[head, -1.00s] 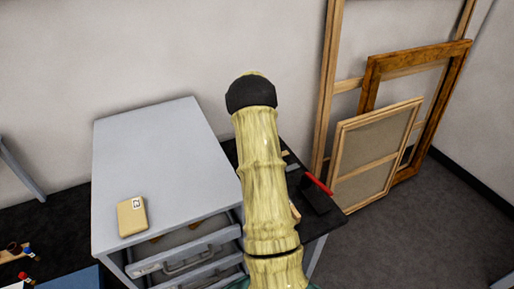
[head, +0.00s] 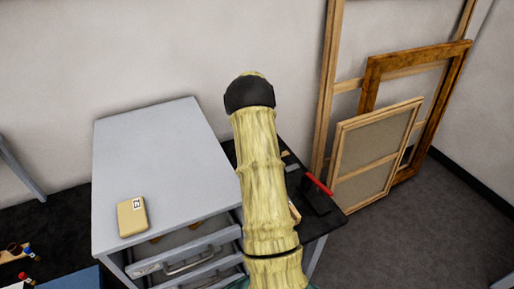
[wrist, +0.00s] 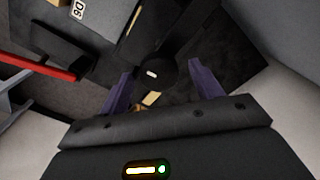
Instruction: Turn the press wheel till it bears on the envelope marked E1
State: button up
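My gripper (wrist: 162,82) shows in the wrist view with its two purple fingers spread wide and nothing held between them. A dark round part with a small white spot (wrist: 152,73) lies beyond and between the fingers, apart from them; I cannot tell whether it belongs to the press wheel. In the head view my own arm hides the gripper and much of the dark table. A tan packet (head: 132,217) with a white label lies on the grey cabinet; its mark is too small to read. No envelope readable as E1 shows.
The grey cabinet (head: 160,150) has a drawer (head: 187,262) pulled partly out. A red bar (head: 317,184) lies over the dark table (head: 330,221); a red bar (wrist: 38,61) also shows in the wrist view. Wooden frames (head: 375,150) lean at the right wall.

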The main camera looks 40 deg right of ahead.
notch_tip(320, 180, up, 17)
jog(key=b, duration=0.2)
jog(key=shift+r+b, duration=0.2)
jog(key=shift+b, duration=0.15)
dwell(0.6)
